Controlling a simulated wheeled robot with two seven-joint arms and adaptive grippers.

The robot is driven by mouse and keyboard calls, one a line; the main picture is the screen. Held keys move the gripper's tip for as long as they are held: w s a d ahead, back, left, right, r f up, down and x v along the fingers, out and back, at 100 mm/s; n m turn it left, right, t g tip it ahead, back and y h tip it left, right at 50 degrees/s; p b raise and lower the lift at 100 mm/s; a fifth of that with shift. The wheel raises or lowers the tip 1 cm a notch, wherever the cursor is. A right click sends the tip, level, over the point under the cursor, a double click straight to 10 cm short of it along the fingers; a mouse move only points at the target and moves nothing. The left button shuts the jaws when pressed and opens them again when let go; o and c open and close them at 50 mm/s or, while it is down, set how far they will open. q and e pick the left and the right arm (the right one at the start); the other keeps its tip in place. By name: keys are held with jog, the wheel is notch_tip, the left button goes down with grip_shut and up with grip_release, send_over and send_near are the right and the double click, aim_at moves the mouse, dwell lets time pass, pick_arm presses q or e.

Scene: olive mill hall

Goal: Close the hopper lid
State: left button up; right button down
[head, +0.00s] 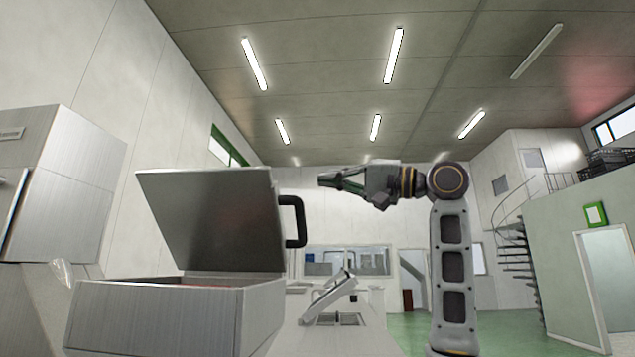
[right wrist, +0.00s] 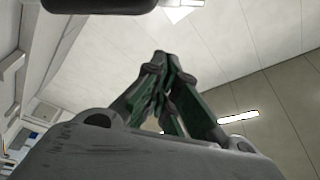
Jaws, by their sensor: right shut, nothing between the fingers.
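The hopper lid (head: 215,215) is a flat grey metal panel standing open and nearly upright at the back of the metal hopper (head: 165,315). A black handle (head: 294,222) sticks out from the lid's right edge. My right gripper (head: 322,179) is shut and empty, level with the lid's upper part and to the right of it, pointing left. A gap shows between its fingertips and the handle, which is lower and to the left. In the right wrist view the shut fingers (right wrist: 160,60) show against wall and ceiling, with a dark rounded bar (right wrist: 95,3) at the top edge. My left gripper is out of view.
A metal cabinet (head: 70,190) stands left of the hopper. Behind and to the right, a counter (head: 335,340) carries a sink with a tap-like fitting (head: 333,295). A spiral stair (head: 515,250) and a green-walled room are far off at right. The air around my right gripper looks clear.

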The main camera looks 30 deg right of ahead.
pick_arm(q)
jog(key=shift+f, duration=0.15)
pick_arm(e)
jog(key=shift+s+d+f, duration=0.1)
jog(key=shift+s+d, duration=0.1)
jog(key=shift+s, duration=0.1)
